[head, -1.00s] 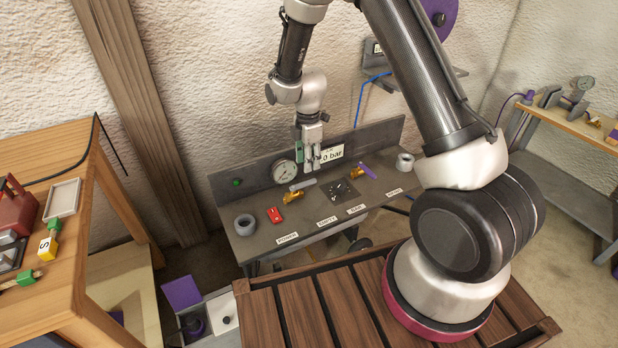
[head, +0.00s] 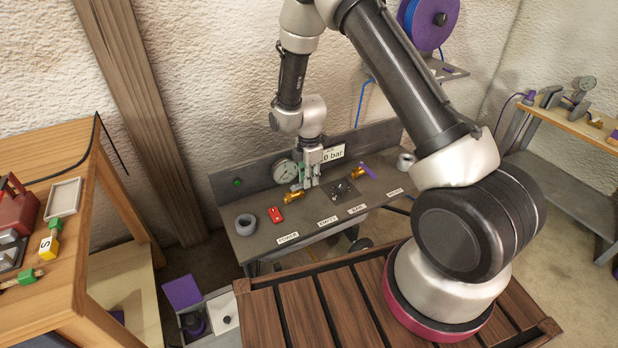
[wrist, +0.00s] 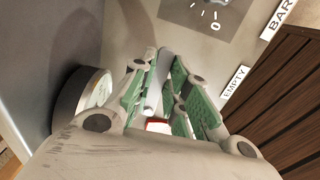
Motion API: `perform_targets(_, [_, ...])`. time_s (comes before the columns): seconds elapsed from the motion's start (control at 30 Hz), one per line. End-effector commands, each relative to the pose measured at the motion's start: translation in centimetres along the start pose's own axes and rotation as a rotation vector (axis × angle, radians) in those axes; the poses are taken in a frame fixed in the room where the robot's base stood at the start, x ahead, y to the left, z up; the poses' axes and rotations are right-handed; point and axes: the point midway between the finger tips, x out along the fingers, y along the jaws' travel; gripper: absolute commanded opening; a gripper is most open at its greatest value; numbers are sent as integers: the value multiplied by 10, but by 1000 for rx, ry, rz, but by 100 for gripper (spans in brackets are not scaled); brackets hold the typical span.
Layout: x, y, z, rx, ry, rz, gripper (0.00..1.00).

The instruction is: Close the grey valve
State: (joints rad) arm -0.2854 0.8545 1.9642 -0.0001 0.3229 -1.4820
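The grey valve has a brass body (head: 291,199) on the bench, with my gripper (head: 311,183) low beside it on its right. In the wrist view its grey lever (wrist: 154,84) lies between the two green-padded fingers of my gripper (wrist: 164,65). The lever is close to the left finger, with a gap to the right finger, so the gripper looks open around it. Whether the left finger touches the lever I cannot tell. In the head view the lever is mostly hidden by the fingers.
A round gauge (head: 285,171) stands close behind the valve. A second brass valve with a purple lever (head: 366,170) is to the right. Labels (head: 327,221) line the bench front.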

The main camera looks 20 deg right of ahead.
Motion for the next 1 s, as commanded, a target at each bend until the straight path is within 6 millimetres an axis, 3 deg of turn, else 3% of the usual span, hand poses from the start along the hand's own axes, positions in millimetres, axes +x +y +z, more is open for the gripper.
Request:
perform_targets(0.57, [0, -4, 0, 67, 0, 0, 0])
perform_targets(1.0, [-1, -23, -5, 420, 0, 1, 0])
